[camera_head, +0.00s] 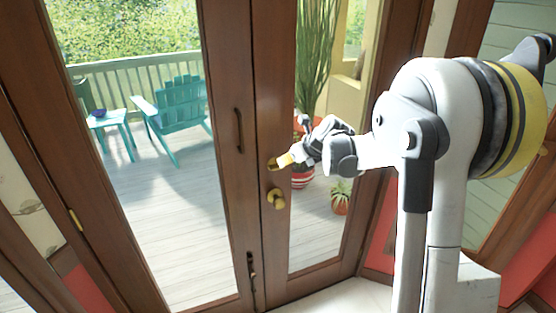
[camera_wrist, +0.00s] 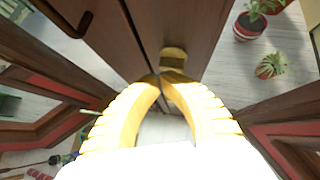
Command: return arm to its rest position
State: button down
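My arm reaches in from the right in the head view, bent at the elbow. My gripper (camera_head: 286,160) is in front of the wooden glass door (camera_head: 262,240), by the upper brass fitting (camera_head: 271,164) and above the round brass knob (camera_head: 277,199). In the wrist view my gripper's yellow fingers (camera_wrist: 162,79) bow outward and their tips meet, with nothing visible between them. A brass fitting (camera_wrist: 174,57) shows just beyond the tips; I cannot tell whether they touch it.
A dark door handle (camera_head: 239,130) is on the left door panel. Through the glass are a teal chair (camera_head: 180,112), a small teal table (camera_head: 112,121) and a small potted plant (camera_head: 341,197). The door frame's right post (camera_head: 376,185) stands close to my arm.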

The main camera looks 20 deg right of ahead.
jog(key=s+a+r+n+g+h+b, duration=0.1)
jog(key=s+a+r+n, duration=0.2)
jog(key=s+a+n, duration=0.35)
jog(key=s+a+r+n+b, duration=0.1)
jog(key=s+a+r+n, duration=0.15)
jog(key=s+n, duration=0.65)
jog(key=s+a+f+n+h+b, duration=0.1)
jog(key=s+a+f+n, duration=0.1)
jog(key=s+n, duration=0.6)
jog(key=s+a+f+n+h+b, duration=0.1)
jog(key=s+f+n, duration=0.3)
jog(key=s+n, duration=0.5)
jog(key=s, duration=0.2)
jog(key=shift+s+a+f+g, duration=0.15)
jog(key=shift+s+a+g, duration=0.15)
jog(key=shift+s+a, duration=0.1)
